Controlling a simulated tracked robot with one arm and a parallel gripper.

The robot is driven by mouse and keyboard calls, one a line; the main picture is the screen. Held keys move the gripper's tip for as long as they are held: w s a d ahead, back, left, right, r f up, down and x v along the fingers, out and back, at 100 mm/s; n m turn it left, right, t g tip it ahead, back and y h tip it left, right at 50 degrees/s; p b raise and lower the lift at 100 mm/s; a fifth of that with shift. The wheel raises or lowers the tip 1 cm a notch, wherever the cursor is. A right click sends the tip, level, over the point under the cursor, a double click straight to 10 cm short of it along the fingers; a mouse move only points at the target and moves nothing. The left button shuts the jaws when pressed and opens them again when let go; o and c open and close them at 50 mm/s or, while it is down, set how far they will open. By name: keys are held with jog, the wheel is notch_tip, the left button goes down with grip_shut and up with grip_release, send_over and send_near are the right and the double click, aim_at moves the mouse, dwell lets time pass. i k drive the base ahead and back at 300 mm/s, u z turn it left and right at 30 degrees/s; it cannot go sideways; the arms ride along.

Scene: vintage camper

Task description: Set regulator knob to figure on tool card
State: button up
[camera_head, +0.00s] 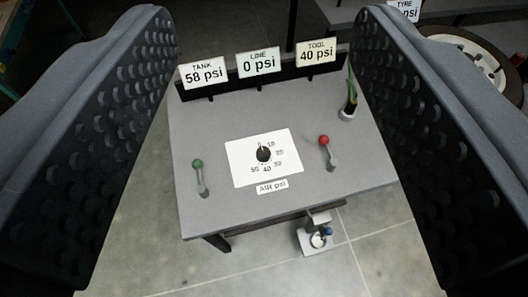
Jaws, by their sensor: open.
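The regulator knob (264,154) is small and black, on a white dial plate (240,165) marked from 0 round to 50, on a grey panel. Which mark its pointer meets is too small to tell for sure. A label reading AIR psi (272,186) lies below the plate. The tool card (316,51) reads 40 psi. Beside it the line card (258,63) reads 0 psi and the tank card (203,72) reads 58 psi. My gripper (262,40) is open and empty, its two large dark fingers framing the panel on both sides. The knob is between them in the picture, untouched.
A green-knobbed lever (199,176) stands left of the dial and a red-knobbed lever (326,150) right of it. A blue-topped fitting (327,232) hangs below the front edge. A tyre card (404,9) is partly hidden.

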aim_at(263, 153)
jog(key=z, duration=0.05)
jog(key=k, duration=0.6)
jog(key=u, duration=0.35)
jog(key=i, duration=1.45)
jog(key=u, duration=0.3)
